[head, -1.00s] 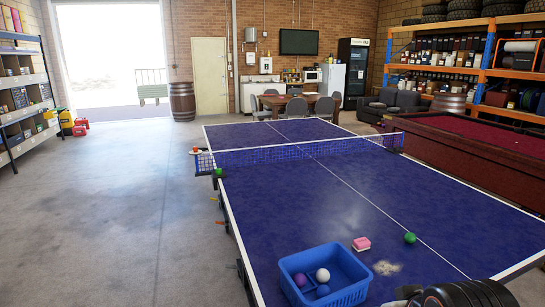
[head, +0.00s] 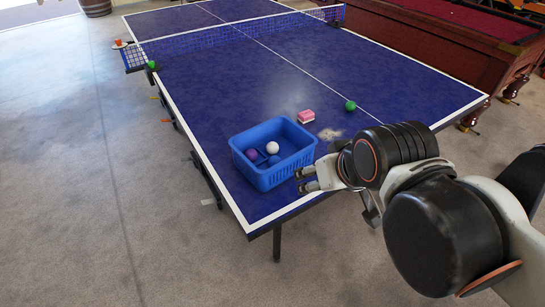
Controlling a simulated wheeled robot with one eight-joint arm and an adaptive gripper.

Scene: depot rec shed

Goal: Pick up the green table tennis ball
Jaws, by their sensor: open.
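A second green ball (head: 152,65) shows at the left edge of the table, by the net post. My gripper (head: 305,180) is open and empty. It appears just right of the blue basket, near the table's front edge, in front of and left of the nearer green ball and apart from it.
A blue basket (head: 262,177) holds a white ball (head: 272,148), a purple ball (head: 251,155) and something blue. The net (head: 230,37) crosses the table. A pool table (head: 440,45) stands behind right.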

